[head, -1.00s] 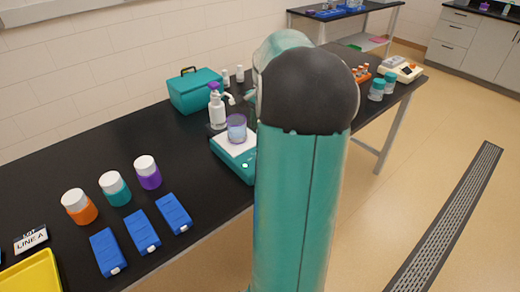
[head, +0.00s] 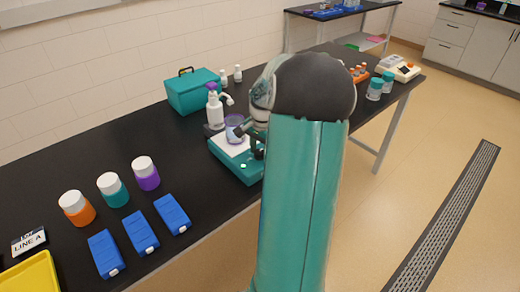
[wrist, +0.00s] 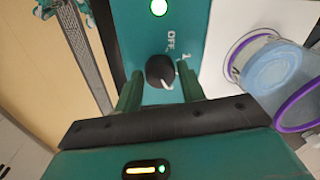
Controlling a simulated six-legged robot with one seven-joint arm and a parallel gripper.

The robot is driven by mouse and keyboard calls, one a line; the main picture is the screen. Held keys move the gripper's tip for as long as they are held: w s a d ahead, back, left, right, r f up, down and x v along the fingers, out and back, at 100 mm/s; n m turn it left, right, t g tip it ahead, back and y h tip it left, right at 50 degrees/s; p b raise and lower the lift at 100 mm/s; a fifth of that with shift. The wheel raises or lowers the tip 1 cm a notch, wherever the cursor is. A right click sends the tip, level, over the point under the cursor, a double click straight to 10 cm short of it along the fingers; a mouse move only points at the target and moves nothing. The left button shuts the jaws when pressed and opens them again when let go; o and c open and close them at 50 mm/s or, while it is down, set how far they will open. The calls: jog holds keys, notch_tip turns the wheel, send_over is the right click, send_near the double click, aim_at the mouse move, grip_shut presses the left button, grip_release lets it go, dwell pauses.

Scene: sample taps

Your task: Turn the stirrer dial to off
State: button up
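The stirrer (head: 237,169) is a teal unit with a white top plate on the black bench. In the wrist view its teal front panel (wrist: 205,15) carries a dark round dial (wrist: 158,69) with a white pointer line. An "OFF" label is printed above the dial and a "1" to its upper right. The pointer appears turned to the lower right, away from "OFF". My gripper (wrist: 160,82) is open, with one green finger on each side of the dial and narrow gaps visible. In the head view my gripper (head: 248,140) is beside the stirrer, partly hidden by my arm.
A purple-rimmed beaker (wrist: 272,66) stands on the stirrer plate, close to my right finger. A white pump bottle (head: 214,112) and a teal box (head: 192,92) stand behind. A lit green light (wrist: 159,8) shows on the panel.

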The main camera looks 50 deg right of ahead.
jog(key=c, duration=0.5)
jog(key=shift+n, duration=0.4)
jog(key=n, duration=1.2)
jog(key=shift+n+y, duration=0.3)
jog(key=shift+n, duration=0.1)
jog(key=n, duration=0.6)
jog(key=shift+w+g, duration=0.15)
jog(key=shift+g, duration=0.15)
jog(key=n, duration=0.7)
